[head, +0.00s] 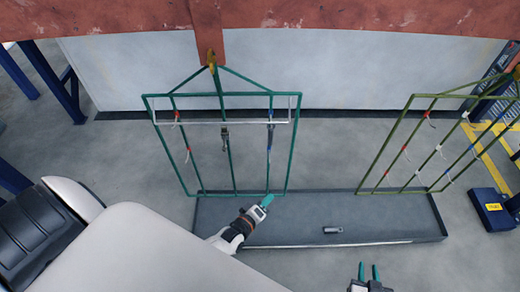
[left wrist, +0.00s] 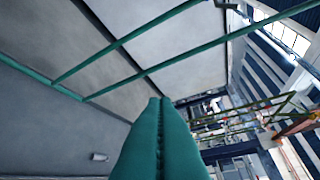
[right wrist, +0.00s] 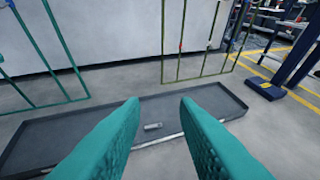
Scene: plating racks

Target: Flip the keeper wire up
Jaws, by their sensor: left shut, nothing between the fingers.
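The near green rack (head: 148,140) hangs from a yellow hook (head: 212,60) on the red beam. A thin silver wire (head: 200,123), which looks like the keeper wire, runs level across the rack's upper part, below its top bar. My left gripper (head: 266,201) is at the rack's lower right, well below the wire; its teal fingers are shut and empty, also in the left wrist view (left wrist: 160,145). The rack's green bars (left wrist: 110,45) cross that view. My right gripper (head: 370,272) is open and empty at the lower right, also in the right wrist view (right wrist: 160,125).
A second, olive-green rack (head: 412,97) hangs at the right. A dark tray (head: 290,243) lies below the racks with a small grey block (head: 333,230) in it. Coloured clips hang on both racks. A blue box (head: 492,210) stands at the far right.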

